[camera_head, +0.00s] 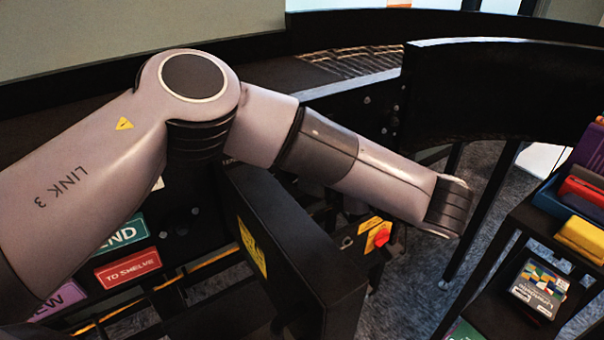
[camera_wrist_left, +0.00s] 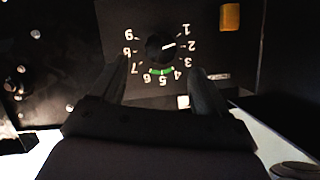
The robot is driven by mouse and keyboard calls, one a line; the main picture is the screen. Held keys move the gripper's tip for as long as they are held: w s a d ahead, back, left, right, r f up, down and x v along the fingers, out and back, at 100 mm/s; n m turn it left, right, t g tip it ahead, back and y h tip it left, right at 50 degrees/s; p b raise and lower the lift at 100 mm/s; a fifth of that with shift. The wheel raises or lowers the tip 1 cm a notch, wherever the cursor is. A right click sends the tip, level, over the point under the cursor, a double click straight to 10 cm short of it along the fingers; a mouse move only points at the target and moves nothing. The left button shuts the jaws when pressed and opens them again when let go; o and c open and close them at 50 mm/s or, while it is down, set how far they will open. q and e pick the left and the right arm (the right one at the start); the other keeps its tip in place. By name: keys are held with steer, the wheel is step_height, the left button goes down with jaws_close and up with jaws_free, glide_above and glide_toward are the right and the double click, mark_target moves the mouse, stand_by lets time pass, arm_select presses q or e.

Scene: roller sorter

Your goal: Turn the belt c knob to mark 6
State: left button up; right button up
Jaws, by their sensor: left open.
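The black dial knob (camera_wrist_left: 160,47) is on a dark panel in the left wrist view. Its numbers, 1 to 9, appear upside down around it. The white pointer line points to about mark 2. A green arc spans roughly marks 4 to 6. I cannot read a belt letter beside it. My left gripper (camera_wrist_left: 160,66) is open, with its two fingers apart on either side of the dial and nothing between them. I cannot tell how far the tips are from the panel. In the head view my left arm reaches across, and its fingers and the knob are hidden. My right gripper is not in view.
In the head view, a red button on a yellow plate (camera_head: 378,238) sits below my forearm. A black panel edge (camera_head: 285,250) stands beside it. A dark shelf at the right holds a blue bin (camera_head: 552,199) and boxed items. An orange-yellow patch (camera_wrist_left: 230,17) is on the panel.

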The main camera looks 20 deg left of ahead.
arm_select(q)
steer(key=p+x, duration=0.1)
steer(key=x, duration=0.6)
steer(key=shift+a, duration=0.1)
steer(key=c, duration=1)
